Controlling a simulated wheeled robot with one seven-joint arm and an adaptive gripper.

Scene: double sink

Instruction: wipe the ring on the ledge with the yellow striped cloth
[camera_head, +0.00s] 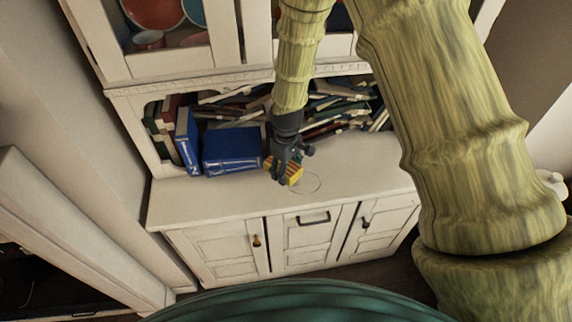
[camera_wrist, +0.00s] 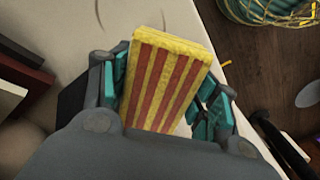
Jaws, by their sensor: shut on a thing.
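The yellow striped cloth (camera_wrist: 165,80) is a thick yellow block with red stripes in the wrist view. My gripper (camera_wrist: 165,105) is shut on it, with teal finger pads on both sides. In the head view my gripper (camera_head: 284,168) holds the cloth (camera_head: 292,172) low over the white ledge (camera_head: 190,205). I cannot tell whether the cloth touches the ledge. The ring (camera_head: 312,188), a thin faint outline on the ledge, lies just right of the cloth, which may cover part of it. A short curved part of the ring (camera_wrist: 99,14) shows in the wrist view.
Blue books (camera_head: 231,150) stand on the ledge left of my gripper. Piled books (camera_head: 345,103) fill the shelf behind. The ledge is clear towards its front and right. Below are cabinet doors with handles (camera_head: 313,219).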

